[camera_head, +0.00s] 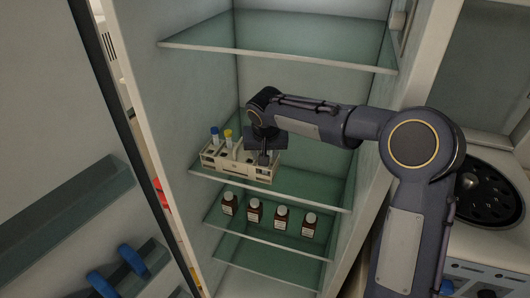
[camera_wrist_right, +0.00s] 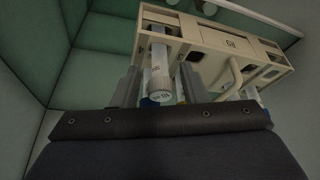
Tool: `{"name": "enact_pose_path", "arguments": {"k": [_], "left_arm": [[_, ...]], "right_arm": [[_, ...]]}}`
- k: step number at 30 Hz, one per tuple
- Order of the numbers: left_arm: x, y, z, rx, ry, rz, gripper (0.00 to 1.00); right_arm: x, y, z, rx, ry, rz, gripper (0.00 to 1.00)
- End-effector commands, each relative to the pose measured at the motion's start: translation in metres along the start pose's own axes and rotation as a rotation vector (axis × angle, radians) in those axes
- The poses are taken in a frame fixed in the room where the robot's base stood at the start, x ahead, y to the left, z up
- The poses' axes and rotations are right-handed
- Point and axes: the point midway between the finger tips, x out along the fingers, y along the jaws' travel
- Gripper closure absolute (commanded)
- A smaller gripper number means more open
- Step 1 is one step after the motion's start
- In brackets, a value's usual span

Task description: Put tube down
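A pale tube rack (camera_head: 232,167) stands on a glass shelf inside the open fridge; it also fills the top right of the right wrist view (camera_wrist_right: 232,48). A blue-capped tube (camera_head: 214,134) and a yellow-capped tube (camera_head: 228,137) stand in its left part. My right gripper (camera_head: 264,158) is at the rack's right end. In the right wrist view its two fingers (camera_wrist_right: 159,87) are apart, with a whitish tube (camera_wrist_right: 159,72) between them at the rack. Gaps show beside this tube, so the fingers look open around it. My left gripper is not in view.
Several brown bottles (camera_head: 254,211) stand on the shelf below. An empty glass shelf (camera_head: 290,48) lies above my right arm. The fridge door (camera_head: 60,200) with blue items is open at the left. A dark round carousel (camera_head: 488,190) is at the far right.

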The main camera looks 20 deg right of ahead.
Motion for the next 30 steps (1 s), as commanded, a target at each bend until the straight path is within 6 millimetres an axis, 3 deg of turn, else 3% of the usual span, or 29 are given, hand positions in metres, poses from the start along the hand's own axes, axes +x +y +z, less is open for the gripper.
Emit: {"name": "enact_pose_path", "arguments": {"k": [5, 18, 27, 30], "left_arm": [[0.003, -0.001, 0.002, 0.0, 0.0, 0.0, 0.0], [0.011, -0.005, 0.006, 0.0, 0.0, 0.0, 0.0], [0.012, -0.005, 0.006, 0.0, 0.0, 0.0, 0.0], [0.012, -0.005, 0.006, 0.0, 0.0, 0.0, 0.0]], "right_arm": [[-0.015, 0.0, -0.001, 0.001, 0.005, -0.001, 0.61], [-0.102, -0.001, -0.001, 0.0, 0.004, -0.002, 0.61], [-0.12, 0.0, 0.0, 0.0, 0.0, -0.001, 0.61], [-0.125, 0.009, 0.007, -0.009, 0.0, -0.008, 0.61]]}}
